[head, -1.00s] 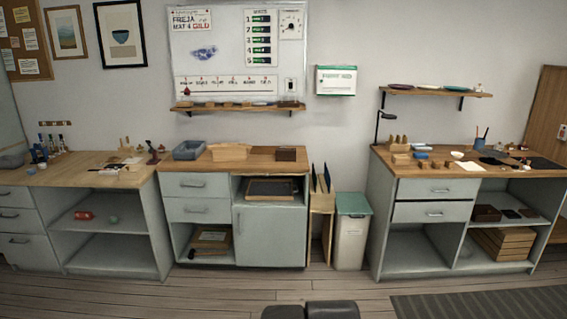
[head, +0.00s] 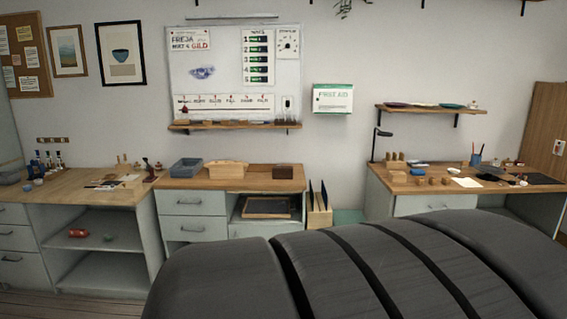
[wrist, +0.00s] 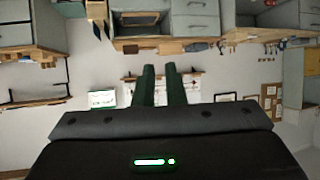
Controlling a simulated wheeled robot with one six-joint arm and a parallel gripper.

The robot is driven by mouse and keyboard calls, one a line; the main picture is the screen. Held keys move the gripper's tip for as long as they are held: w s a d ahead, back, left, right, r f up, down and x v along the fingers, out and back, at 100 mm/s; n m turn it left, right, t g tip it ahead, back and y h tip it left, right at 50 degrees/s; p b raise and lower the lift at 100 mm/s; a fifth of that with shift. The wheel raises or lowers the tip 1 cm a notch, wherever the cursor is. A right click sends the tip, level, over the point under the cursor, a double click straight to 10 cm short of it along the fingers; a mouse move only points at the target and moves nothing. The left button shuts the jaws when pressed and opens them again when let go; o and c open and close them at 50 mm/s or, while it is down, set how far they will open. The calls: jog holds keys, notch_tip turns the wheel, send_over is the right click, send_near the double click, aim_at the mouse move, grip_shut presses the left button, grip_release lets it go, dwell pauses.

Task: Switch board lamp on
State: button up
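The whiteboard (head: 225,100) hangs on the back wall, left of the middle in the head view. A thin grey bar (head: 232,17), which looks like the board lamp, runs above it and shows no clear glow. A small white switch plate (head: 287,105) with a dark mark sits at the board's lower right; its setting is too small to read. In the wrist view, upside down, my gripper (wrist: 160,67) has two dark green fingers with a gap between them and nothing held. The whiteboard (wrist: 188,88) shows behind the fingers, well apart from them.
A narrow ledge (head: 235,126) holds small items under the board. Below stands a bench (head: 240,183) with a blue-grey bin and wooden boxes. A first aid box (head: 332,99) hangs to the right. My dark arm hides the lower right foreground.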

jog(key=w+a+r+t+y, duration=0.1)
jog(key=a+r, duration=0.2)
jog(key=w+a+r+n+t+y, duration=0.1)
jog(key=w+a+r+y, duration=0.1)
jog(key=a+r, duration=0.1)
jog(key=w+a+r+n+t+y, duration=0.1)
jog(key=w+a+r, duration=0.1)
jog(key=a+r, duration=0.1)
jog(key=shift+w+a+r, duration=0.15)
jog(key=shift+a, duration=0.45)
grip_shut()
jog(key=a+r+n+t+y, duration=0.1)
jog(key=a+r+n+y, duration=0.1)
jog(key=a+r+y, duration=0.3)
jog(key=a+r, duration=0.3)
jog(key=shift+w+n+b, duration=0.15)
jog(key=shift+n+b, duration=0.25)
